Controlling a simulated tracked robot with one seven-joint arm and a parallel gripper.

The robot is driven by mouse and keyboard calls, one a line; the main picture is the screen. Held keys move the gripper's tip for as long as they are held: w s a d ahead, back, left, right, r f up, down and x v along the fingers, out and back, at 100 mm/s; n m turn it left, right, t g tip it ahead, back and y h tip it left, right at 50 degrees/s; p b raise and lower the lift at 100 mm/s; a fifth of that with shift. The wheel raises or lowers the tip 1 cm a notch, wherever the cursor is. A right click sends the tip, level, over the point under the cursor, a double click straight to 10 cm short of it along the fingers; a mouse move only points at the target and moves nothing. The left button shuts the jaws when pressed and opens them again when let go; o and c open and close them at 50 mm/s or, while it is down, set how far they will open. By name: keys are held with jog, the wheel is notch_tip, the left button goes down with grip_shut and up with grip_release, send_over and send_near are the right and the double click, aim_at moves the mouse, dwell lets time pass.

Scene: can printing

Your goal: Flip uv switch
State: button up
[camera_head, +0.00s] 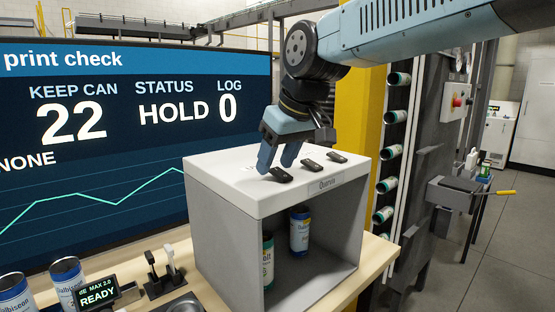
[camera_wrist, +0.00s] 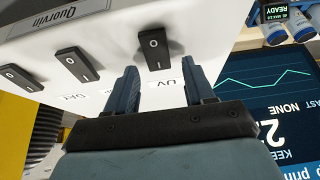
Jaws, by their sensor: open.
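The UV switch is a black rocker on the white top of a grey box. In the wrist view the UV switch (camera_wrist: 156,50) lies just ahead of the fingertips, roughly in line with the gap between them, beside an upside-down "UV" label. In the head view the UV switch (camera_head: 281,175) is the leftmost of three rockers. My gripper (camera_head: 277,166) points down over the box top, close to this switch. In the wrist view my gripper (camera_wrist: 162,80) is open with nothing between its fingers. Whether a fingertip touches the switch I cannot tell.
Two similar rockers, the middle one (camera_head: 311,165) and the right one (camera_head: 337,158), sit close by. The open-fronted box (camera_head: 230,208) holds cans inside. A large monitor (camera_head: 110,150) reading HOLD stands left. A yellow post (camera_head: 360,120) and can rack (camera_head: 390,150) stand behind and right.

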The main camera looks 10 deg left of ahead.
jog(key=v, duration=1.3)
jog(key=shift+r, duration=0.2)
jog(key=shift+s+d, duration=0.1)
jog(key=s+d+f+m+h, duration=0.1)
jog(key=s+d+f+m, duration=0.1)
jog(key=d+f, duration=0.5)
jog(key=s+d+f+m+t+h, duration=0.1)
jog(key=d+f+m, duration=0.3)
jog(key=d+f, duration=0.4)
jog(key=s+d+f+m+t+h, duration=0.1)
jog(key=s+d+f+m+h, duration=0.1)
jog(key=d+f, duration=0.5)
jog(key=s+d+m, duration=0.1)
jog(key=d, duration=0.3)
jog(key=shift+s+f+m, duration=0.3)
jog(key=shift+s, duration=0.05)
